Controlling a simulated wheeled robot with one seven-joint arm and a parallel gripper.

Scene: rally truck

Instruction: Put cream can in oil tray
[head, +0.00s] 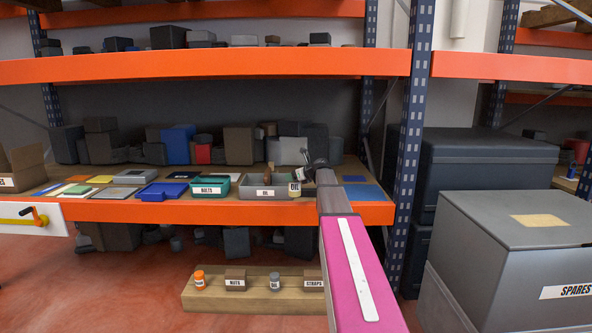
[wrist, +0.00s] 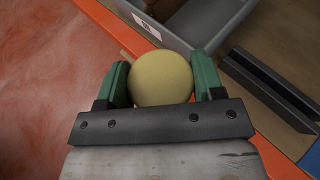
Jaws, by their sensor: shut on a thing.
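The cream can (head: 295,190), with a label reading OIL, is at the right end of the oil tray in the head view. In the wrist view its round cream top (wrist: 162,79) sits between the green fingers of my gripper (wrist: 161,84), which is shut on it. The grey oil tray (head: 252,193) stands on the wooden shelf with an OIL label on its front. In the wrist view the tray's wall (wrist: 222,27) is just beyond the can, and the can appears outside it, near the shelf's orange edge. A brown thing stands inside the tray.
A teal bolts tray (head: 209,191) stands left of the oil tray. A dark grey bar-like object (wrist: 268,85) lies right of the can in the wrist view. An orange shelf beam (head: 230,213) runs along the front, and a blue upright post (head: 407,150) stands at right.

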